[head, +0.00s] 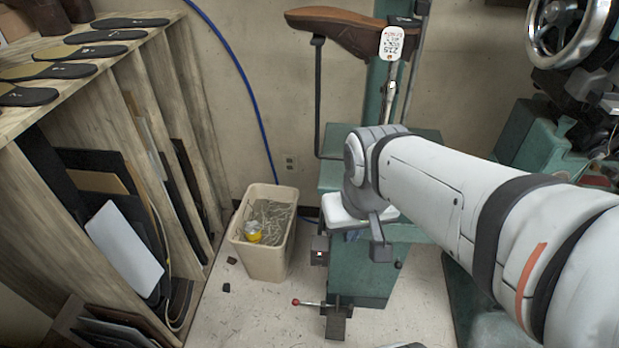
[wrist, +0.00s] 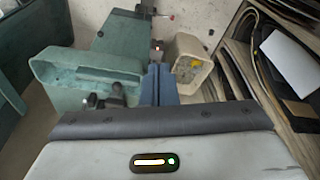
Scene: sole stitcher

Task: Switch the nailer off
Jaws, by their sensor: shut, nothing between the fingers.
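The nailer (head: 370,275) is the green machine standing against the wall in the middle of the head view, partly behind my arm. A small dark box (head: 320,250) with a tiny light sits on its left side. In the head view my fingers are hard to make out. I cannot tell the switch's position.
A beige bin (head: 268,262) with scraps stands left of the nailer. A wooden rack (head: 150,85) with soles and sheets fills the left. A pedal lever with a red knob (head: 295,302) is low in front. Another green machine (head: 545,145) with a handwheel stands right.

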